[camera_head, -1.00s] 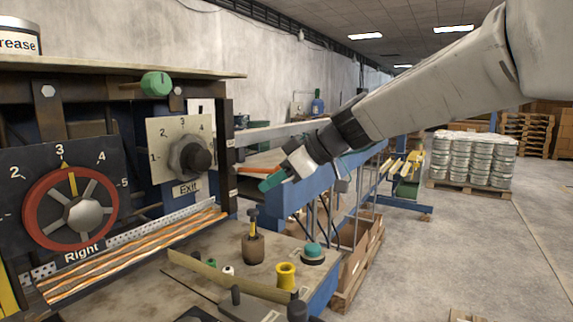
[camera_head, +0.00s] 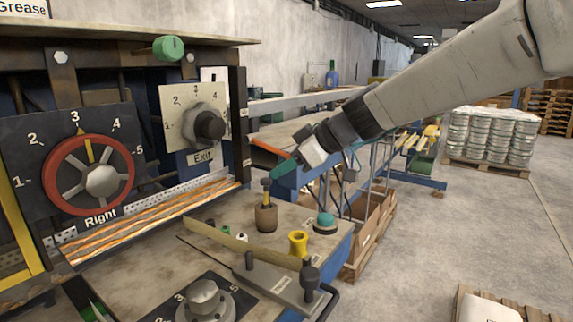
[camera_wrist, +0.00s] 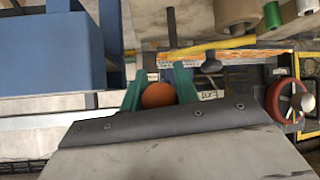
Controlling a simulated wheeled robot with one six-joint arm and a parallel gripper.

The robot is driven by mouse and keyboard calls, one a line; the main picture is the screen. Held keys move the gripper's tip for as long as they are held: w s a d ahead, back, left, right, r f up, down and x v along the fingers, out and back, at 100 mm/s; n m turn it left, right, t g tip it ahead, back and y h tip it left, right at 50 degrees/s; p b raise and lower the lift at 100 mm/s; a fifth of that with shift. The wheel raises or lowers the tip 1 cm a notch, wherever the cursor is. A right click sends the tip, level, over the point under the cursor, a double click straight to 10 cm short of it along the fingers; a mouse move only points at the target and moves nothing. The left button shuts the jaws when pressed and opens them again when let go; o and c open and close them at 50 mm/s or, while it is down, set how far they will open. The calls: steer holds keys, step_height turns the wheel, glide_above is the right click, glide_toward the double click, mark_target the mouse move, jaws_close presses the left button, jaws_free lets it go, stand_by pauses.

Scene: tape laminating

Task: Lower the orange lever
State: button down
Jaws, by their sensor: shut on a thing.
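The orange lever (camera_head: 270,147) sticks out from the right side of the machine, beside the Exit dial, and slopes down toward its free end in the head view. My gripper (camera_head: 285,166), with teal fingers, is at that free end. In the wrist view, the lever's round orange end (camera_wrist: 158,95) sits between the two green fingers of my gripper (camera_wrist: 158,88), which is shut on it. The fingers partly hide the lever's end in the head view.
The red-rimmed Right dial (camera_head: 101,180) and the grey Exit dial (camera_head: 208,126) are left of the lever. Below are a brown post (camera_head: 266,217), a yellow spool (camera_head: 298,243) and a teal button (camera_head: 325,223).

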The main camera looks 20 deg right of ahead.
steer(key=shift+w+r, duration=0.15)
steer(key=shift+r, duration=0.05)
steer(key=c, duration=1.1)
jaws_free()
steer(key=shift+w, duration=0.1)
steer(key=shift+f, duration=0.1)
steer(key=v, duration=0.8)
